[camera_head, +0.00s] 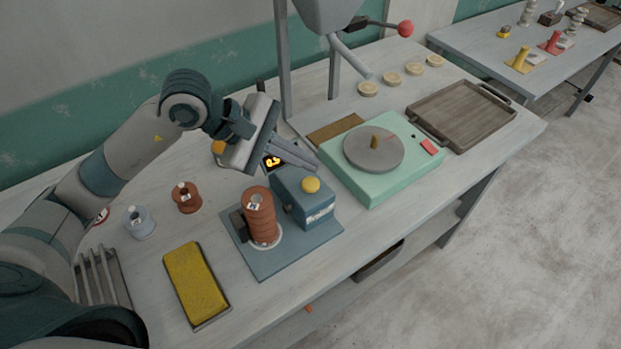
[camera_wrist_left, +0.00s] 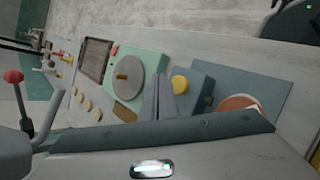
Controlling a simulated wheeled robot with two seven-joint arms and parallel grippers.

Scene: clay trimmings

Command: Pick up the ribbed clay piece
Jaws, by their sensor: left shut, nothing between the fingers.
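A reddish-brown ribbed clay piece (camera_head: 261,222), like a stack of rings, stands upright on the blue-grey plate (camera_head: 270,264) beside a blue box with a yellow button (camera_head: 311,184). Its round top seems to show in the left wrist view (camera_wrist_left: 240,104), partly hidden by my gripper body. My left gripper (camera_head: 314,166) is shut and empty, in the air behind and to the right of the piece, near the box. Its fingers also show in the left wrist view (camera_wrist_left: 161,84). My right gripper is in neither view.
A mint-green turntable device (camera_head: 375,189) with a small brown peg is right of the box. A wooden tray (camera_head: 460,113) and several pale discs (camera_head: 392,78) lie beyond. A yellow sponge (camera_head: 194,283), a brown spool (camera_head: 186,198) and a grey spool (camera_head: 139,222) are left.

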